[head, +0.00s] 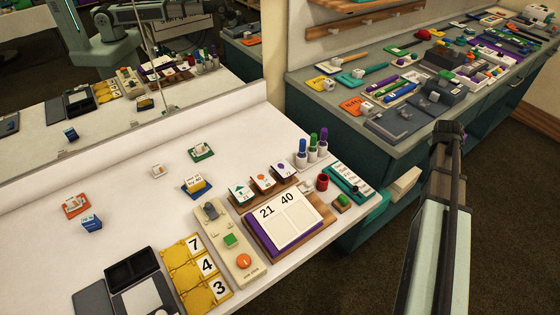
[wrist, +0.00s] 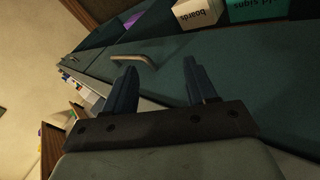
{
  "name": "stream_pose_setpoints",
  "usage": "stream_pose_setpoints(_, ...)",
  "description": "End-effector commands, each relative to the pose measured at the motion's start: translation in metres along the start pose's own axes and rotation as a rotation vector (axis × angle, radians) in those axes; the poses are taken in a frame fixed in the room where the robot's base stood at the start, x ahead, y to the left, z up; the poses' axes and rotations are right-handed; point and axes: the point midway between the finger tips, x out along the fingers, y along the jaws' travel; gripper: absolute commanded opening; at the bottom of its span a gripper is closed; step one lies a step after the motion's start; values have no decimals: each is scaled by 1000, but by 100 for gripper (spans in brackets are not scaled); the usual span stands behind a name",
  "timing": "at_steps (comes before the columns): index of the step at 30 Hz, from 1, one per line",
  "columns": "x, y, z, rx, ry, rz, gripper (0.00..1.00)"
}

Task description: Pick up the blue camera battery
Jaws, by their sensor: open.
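A small blue block with white marking (head: 91,223), which looks like the blue camera battery, stands on the white table at the left in the head view. Its print is too small to read. It is not in the wrist view. My gripper (wrist: 163,85) is open and empty in the wrist view, with its two dark blue fingers apart in front of a teal cabinet (wrist: 165,75). In the head view my arm rises at the right, off the table and far from the blue block; the fingers cannot be made out there.
An orange-based item (head: 76,206) stands close behind the blue block. A mirror along the back reflects the table. Bare white tabletop surrounds the blue block's front.

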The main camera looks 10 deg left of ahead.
Motion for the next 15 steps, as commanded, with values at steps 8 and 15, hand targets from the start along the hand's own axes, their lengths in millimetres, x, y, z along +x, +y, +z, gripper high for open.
stream_pose_setpoints(8,-54,102,-54,-70,87,161,56)
stream_pose_setpoints(15,-100,147,-103,-134,144,243,56)
